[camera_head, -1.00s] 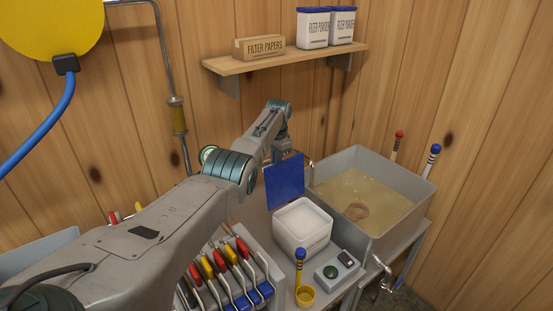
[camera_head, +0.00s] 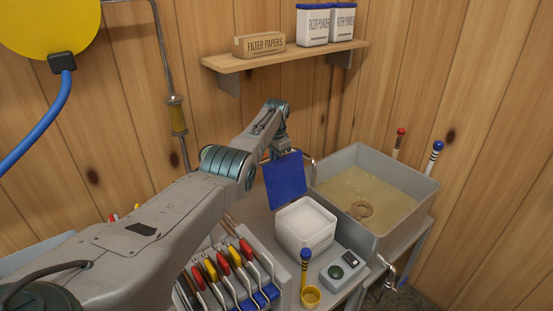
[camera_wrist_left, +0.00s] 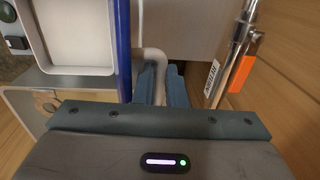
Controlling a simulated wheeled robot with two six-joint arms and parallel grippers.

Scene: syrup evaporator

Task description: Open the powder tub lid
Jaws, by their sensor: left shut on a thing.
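The powder tub (camera_head: 304,236) is a white square tub on the bench, with pale powder showing inside. Its blue lid (camera_head: 285,180) stands raised at the tub's back edge, leaning back a little past upright. In the left wrist view the lid (camera_wrist_left: 123,50) is a thin blue edge left of the fingers, and the open tub (camera_wrist_left: 78,32) shows beyond it. My left gripper (camera_wrist_left: 161,85) is shut on a pale curved handle (camera_wrist_left: 152,60) beside the lid. In the head view its fingers are hidden behind the lid. My right gripper is not in view.
A metal pan of amber liquid (camera_head: 420,203) stands right of the tub. A shelf (camera_head: 285,58) with filter papers and powder tubs hangs above.

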